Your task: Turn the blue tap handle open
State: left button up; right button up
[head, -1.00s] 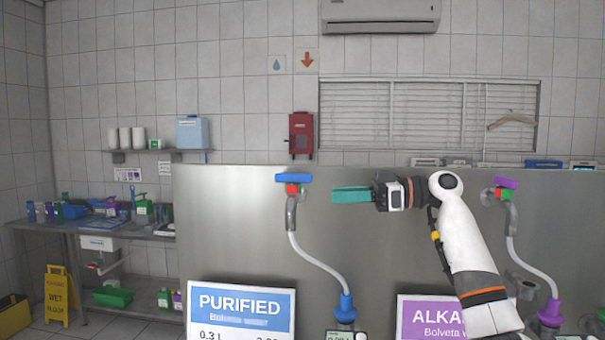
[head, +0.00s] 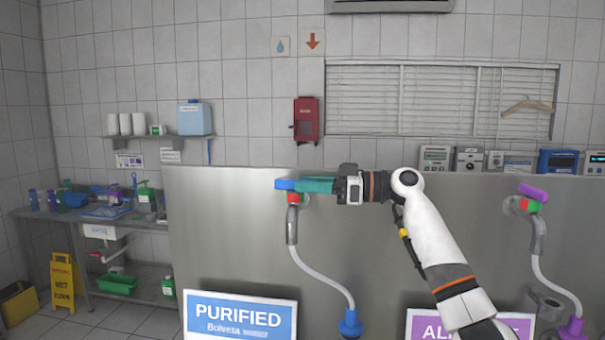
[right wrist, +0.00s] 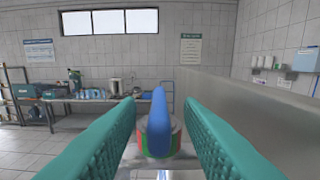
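The blue tap handle (head: 286,184) sits on top of the tap above the PURIFIED sign. In the head view it lies level, and its right part is hidden by my right gripper (head: 312,185). In the right wrist view the handle (right wrist: 158,122) stands between the two teal fingers of my right gripper (right wrist: 160,130), with a gap on each side. The fingers are apart and do not appear to touch it. The red and green tap body (right wrist: 160,145) is below the handle. My left gripper is in neither view.
A steel panel (head: 220,240) stands behind the tap. A purple tap handle (head: 533,192) is on the right. A PURIFIED sign (head: 240,318) stands below. A side table (head: 45,212) with bottles is at the far left.

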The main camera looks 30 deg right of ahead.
jog(key=shift+w+a, duration=0.4)
jog(key=shift+a, duration=0.2)
jog(key=shift+w+a, duration=0.1)
jog(key=shift+w, duration=0.05)
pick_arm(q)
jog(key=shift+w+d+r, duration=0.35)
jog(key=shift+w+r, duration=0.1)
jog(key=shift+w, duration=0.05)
pick_arm(e)
jog(key=shift+c, duration=0.4)
grip_shut()
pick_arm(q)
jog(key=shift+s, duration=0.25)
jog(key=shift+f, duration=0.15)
pick_arm(e)
jog(key=shift+f, duration=0.1)
